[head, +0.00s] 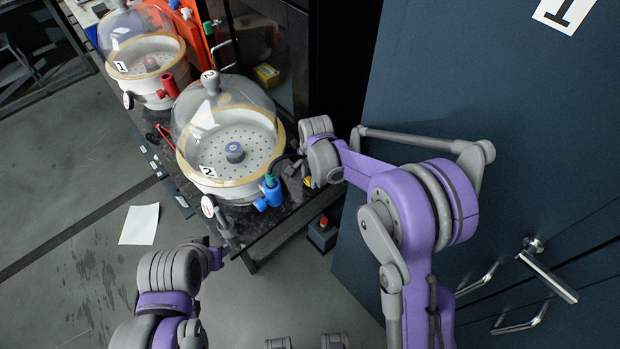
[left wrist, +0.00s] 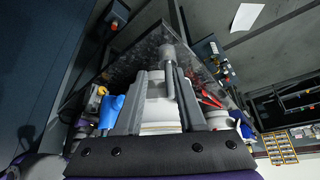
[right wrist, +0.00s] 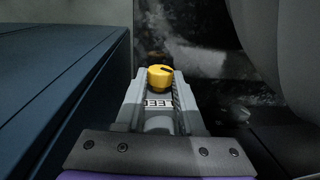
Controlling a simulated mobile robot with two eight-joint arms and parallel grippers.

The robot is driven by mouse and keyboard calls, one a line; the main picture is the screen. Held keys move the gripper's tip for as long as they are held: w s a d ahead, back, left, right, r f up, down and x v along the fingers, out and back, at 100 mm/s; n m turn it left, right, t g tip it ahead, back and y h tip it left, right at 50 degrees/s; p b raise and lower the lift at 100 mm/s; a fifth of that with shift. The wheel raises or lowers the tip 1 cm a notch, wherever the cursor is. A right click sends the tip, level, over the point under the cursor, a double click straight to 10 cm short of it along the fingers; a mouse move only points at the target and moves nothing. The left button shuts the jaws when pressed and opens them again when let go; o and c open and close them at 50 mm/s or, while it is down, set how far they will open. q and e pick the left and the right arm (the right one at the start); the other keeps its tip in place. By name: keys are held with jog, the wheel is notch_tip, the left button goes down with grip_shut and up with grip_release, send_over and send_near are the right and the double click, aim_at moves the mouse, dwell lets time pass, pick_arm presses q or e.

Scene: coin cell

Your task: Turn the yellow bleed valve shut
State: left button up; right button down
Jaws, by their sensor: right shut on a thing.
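The yellow bleed valve (right wrist: 160,77) is a round knob with a dark slot on top. It sits between the fingertips of my right gripper (right wrist: 158,90), which is shut on it. In the head view a small yellow patch of the valve (head: 308,182) shows beside the right gripper (head: 301,172), right of the glass-domed vessel marked 2 (head: 238,183). In the left wrist view, my left gripper (left wrist: 162,74) has its fingers apart. A grey rod-like fitting (left wrist: 169,55) shows between or just beyond them; contact is unclear.
A blue fitting (head: 269,193) and a round gauge (head: 208,206) are on vessel 2. Vessel 1 (head: 150,67) with a red fitting stands behind left. The dark bench edge (head: 270,238) is close. A blue cabinet (head: 430,90) fills the right side. Paper (head: 139,224) lies on the floor.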

aim_at(309, 177)
jog(key=shift+w+g+h, duration=0.1)
jog(key=shift+g+h, duration=0.4)
jog(key=shift+g, duration=0.1)
jog(key=c, duration=0.5)
grip_release()
notch_tip(309, 177, up, 11)
jog(key=shift+a+f, duration=0.1)
